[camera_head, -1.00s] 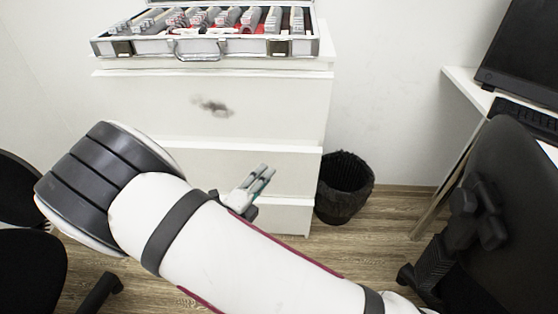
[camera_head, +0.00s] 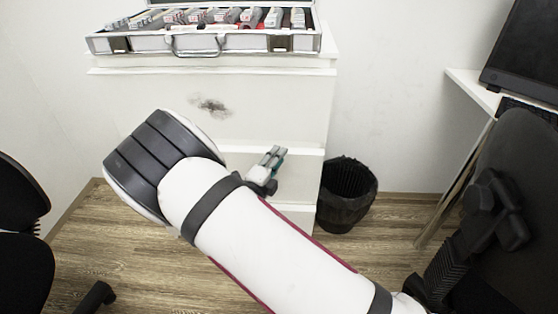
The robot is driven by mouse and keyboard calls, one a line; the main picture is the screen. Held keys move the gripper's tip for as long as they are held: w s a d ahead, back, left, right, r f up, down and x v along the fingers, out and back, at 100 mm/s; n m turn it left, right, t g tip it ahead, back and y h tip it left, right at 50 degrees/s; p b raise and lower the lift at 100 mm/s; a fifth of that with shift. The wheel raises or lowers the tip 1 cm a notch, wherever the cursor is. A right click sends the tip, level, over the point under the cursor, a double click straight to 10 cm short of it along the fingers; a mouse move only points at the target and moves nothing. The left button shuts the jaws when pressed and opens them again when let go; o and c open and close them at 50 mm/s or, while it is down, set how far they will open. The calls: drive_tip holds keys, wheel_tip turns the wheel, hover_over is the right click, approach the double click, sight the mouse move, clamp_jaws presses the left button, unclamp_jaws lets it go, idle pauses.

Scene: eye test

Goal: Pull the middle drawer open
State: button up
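A white drawer cabinet (camera_head: 120,95) stands against the wall, with wide fronts stacked one above another. The middle drawer (camera_head: 303,178) shows at its right part; my arm hides much of its left and lower part. Its front looks flush with the others, and I see no clear opening. My gripper (camera_head: 271,156) is in front of the cabinet, its fingertips overlapping the upper edge of the middle drawer in the picture. Its two fingers look close together, seen at an angle. I cannot tell whether they touch the drawer, and I see nothing held.
An open silver case (camera_head: 225,42) with several items lies on the cabinet. A black waste bin (camera_head: 346,205) stands right of it. A desk (camera_head: 470,90) and dark chair (camera_head: 500,190) are at the right; another chair (camera_head: 22,250) is at the left. Wooden floor (camera_head: 110,225) shows at left.

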drive_tip(key=shift+w+d, duration=0.25)
drive_tip(key=shift+w, duration=0.25)
clamp_jaws()
drive_tip(key=s+p, duration=0.9)
drive_tip(key=s, duration=1.2)
drive_tip(key=shift+a+p, duration=0.35)
drive_tip(key=shift+s, duration=0.1)
unclamp_jaws()
